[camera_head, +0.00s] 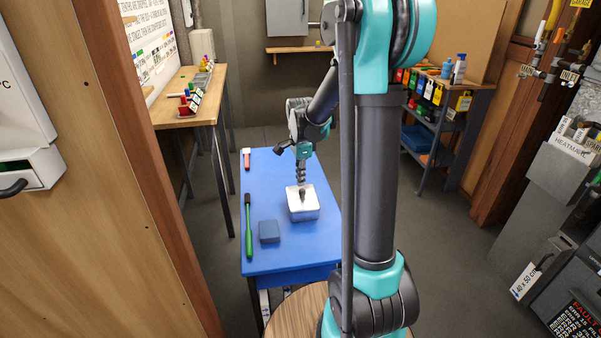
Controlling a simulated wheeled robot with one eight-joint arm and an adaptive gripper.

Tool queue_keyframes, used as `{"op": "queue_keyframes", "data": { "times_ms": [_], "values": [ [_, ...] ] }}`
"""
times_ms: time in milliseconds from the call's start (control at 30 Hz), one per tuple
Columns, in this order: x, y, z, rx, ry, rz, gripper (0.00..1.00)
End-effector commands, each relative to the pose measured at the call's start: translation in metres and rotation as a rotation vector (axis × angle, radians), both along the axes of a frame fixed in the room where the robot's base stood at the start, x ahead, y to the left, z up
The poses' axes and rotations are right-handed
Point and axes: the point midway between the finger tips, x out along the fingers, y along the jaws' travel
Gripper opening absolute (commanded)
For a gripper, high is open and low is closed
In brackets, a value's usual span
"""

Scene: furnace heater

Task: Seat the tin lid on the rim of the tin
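A silvery square tin (304,215) stands on the blue worktable, near its right side. Its top looks like a pale, flat metal lid (295,205). At this size I cannot tell whether the lid rests fully on the rim or sits slightly above or askew. My gripper (302,194) points straight down at the middle of the tin's top, its fingertips at or very close to the lid. The fingers are small and dark, so I cannot tell whether they are closed on a part of the lid.
The table is clear between block and tin. A wooden bench (205,95) stands at left, a shelf (445,120) at right.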

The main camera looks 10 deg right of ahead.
Motion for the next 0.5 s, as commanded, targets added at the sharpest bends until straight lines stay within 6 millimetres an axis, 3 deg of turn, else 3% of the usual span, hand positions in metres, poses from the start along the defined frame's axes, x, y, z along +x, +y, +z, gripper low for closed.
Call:
{"op": "queue_keyframes", "data": {
  "times_ms": [200,500],
  "values": [
    [-0.0003,0.0001,-0.0111,0.000,0.000,0.000,0.00],
    [-0.0003,0.0001,-0.0121,0.000,0.000,0.000,0.00]
  ]
}}
